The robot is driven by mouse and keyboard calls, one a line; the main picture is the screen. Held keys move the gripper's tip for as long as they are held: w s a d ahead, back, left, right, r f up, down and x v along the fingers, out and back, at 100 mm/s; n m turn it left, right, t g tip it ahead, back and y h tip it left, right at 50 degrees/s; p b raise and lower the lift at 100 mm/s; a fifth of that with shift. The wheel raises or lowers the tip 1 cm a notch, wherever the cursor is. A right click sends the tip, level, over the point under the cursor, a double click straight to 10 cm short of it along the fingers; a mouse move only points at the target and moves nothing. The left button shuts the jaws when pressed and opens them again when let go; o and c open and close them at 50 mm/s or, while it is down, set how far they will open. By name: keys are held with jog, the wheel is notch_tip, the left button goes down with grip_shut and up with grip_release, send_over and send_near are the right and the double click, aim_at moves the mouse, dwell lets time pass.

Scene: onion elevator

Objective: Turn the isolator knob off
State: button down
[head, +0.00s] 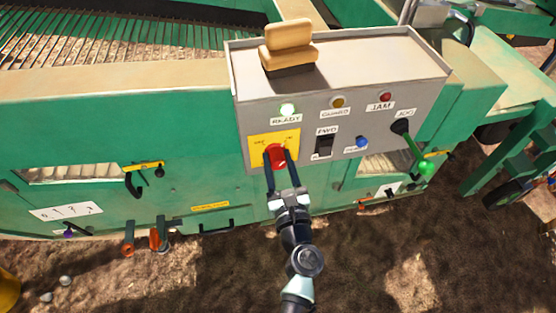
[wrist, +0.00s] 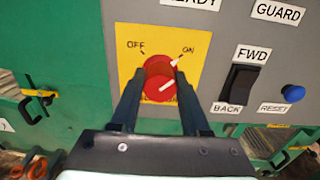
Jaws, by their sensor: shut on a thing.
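The isolator knob (head: 275,154) is red and sits on a yellow plate (head: 260,139) at the lower left of the grey control panel. In the wrist view the knob (wrist: 159,78) shows with OFF printed at its upper left and ON at its upper right. Its white mark points up and right toward ON. My gripper (head: 280,160) is at the panel, with one dark finger on each side of the knob, shut on it. In the wrist view the fingers (wrist: 158,98) flank the knob, and the lettering below it is partly hidden.
Right of the knob are a black FWD/BACK rocker switch (head: 324,145), a blue reset button (head: 362,142) and a lever with a green ball (head: 426,167).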

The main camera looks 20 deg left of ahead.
jog(key=n+b, duration=0.3)
jog(key=n, duration=0.1)
jog(key=shift+f+n, duration=0.15)
jog(key=shift+n, duration=0.15)
jog(key=n+b, duration=0.2)
jog(key=n, duration=0.2)
jog(key=shift+n+b, duration=0.3)
jog(key=shift+b, duration=0.1)
jog(key=n+b, duration=0.3)
jog(key=n, duration=0.1)
jog(key=shift+n, duration=0.3)
jog(key=shift+n+b, duration=1.25)
jog(key=shift+n, duration=0.85)
jog(key=shift+c, duration=1.9)
grip_release()
